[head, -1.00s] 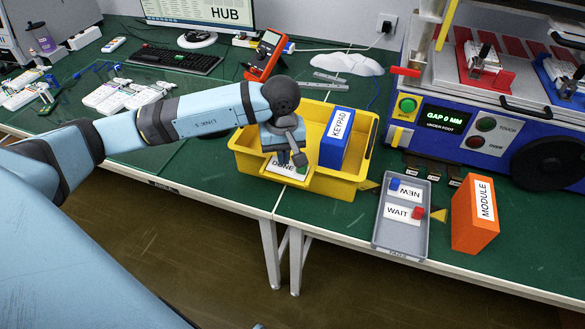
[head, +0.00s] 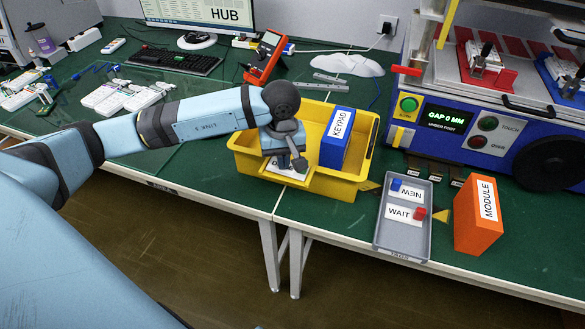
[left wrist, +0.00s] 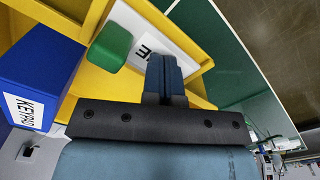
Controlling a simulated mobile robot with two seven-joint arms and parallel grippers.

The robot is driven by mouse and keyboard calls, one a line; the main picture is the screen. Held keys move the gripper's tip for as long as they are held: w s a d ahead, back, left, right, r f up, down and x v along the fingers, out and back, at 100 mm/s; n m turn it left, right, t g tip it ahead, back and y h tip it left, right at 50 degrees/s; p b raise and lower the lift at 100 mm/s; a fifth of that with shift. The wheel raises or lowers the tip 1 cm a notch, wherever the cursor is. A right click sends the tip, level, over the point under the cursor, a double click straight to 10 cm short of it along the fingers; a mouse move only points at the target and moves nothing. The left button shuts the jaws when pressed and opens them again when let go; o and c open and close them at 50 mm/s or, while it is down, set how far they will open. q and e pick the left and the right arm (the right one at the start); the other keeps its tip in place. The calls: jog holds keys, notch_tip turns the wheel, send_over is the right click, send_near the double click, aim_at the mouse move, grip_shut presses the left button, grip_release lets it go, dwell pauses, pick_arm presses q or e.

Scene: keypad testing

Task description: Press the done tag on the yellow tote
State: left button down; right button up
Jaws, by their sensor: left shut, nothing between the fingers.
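The yellow tote (head: 325,187) stands on the green bench near its front edge. A white done tag (head: 284,172) is in its left part, mostly covered by my gripper in the head view. In the left wrist view the white tag (left wrist: 150,38) shows part of its lettering, with a green block (left wrist: 110,46) beside it. My left gripper (head: 299,163) is shut and empty, pointing down over the tag; its fingers (left wrist: 166,70) overlap the tag in the wrist view. I cannot tell whether they touch it. My right gripper is not in view.
A blue KEYPAD box (head: 336,138) stands in the tote's right part. A grey tray (head: 402,235) with WAIT and NEW labels and an orange MODULE box (head: 476,213) are to the right. A blue machine (head: 455,130) stands behind them. A red meter (head: 265,56) is behind the tote.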

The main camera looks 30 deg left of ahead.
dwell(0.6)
pick_arm(q)
jog(key=shift+r+p, duration=0.6)
jog(key=shift+r, duration=0.95)
jog(key=shift+r+p, duration=0.5)
jog(key=shift+r, duration=0.9)
jog(key=shift+f, duration=0.1)
